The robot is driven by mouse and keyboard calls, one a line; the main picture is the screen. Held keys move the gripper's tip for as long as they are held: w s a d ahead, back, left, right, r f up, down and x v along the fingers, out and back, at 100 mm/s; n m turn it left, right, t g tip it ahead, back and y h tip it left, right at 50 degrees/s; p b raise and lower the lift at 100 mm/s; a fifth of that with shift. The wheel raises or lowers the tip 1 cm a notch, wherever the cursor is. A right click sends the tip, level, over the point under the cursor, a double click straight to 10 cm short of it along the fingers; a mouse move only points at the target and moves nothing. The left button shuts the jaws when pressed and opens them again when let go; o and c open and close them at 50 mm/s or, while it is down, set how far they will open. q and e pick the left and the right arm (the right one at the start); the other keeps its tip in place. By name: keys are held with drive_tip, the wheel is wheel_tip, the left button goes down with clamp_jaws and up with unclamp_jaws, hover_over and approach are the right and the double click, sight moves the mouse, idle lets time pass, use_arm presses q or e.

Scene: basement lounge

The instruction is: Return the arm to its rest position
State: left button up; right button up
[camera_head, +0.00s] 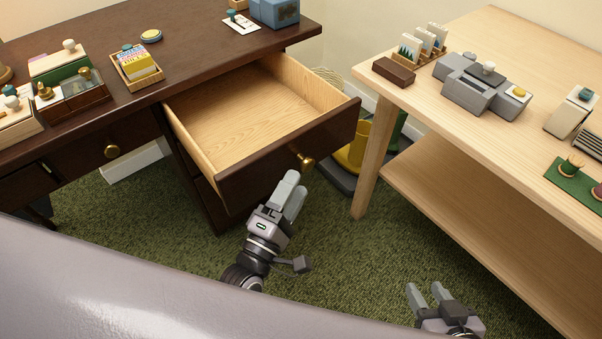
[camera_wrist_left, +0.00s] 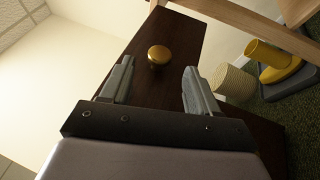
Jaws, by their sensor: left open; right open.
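My left gripper (camera_head: 289,196) is in front of the open drawer (camera_head: 262,158) of the dark wood desk, just below its brass knob (camera_head: 304,161). In the left wrist view its two fingers (camera_wrist_left: 153,88) are apart with nothing between them, and the knob (camera_wrist_left: 159,54) shows beyond them, apart from the fingers. The drawer is pulled out and looks empty inside. My right gripper (camera_head: 428,294) is low at the bottom right over the green carpet, with its fingers apart and empty.
A light wood table (camera_head: 505,150) with a lower shelf stands at right. The dark desk (camera_head: 185,60) at left holds boxes and small trays. A yellow boot-like object (camera_head: 353,148) and a woven basket (camera_wrist_left: 232,82) stand behind the drawer. Green carpet (camera_head: 340,250) lies open between the furniture.

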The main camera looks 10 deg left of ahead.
use_arm(q)
drive_tip(key=shift+s+a, duration=0.1)
drive_tip(key=shift+s, duration=0.25)
idle(0.3)
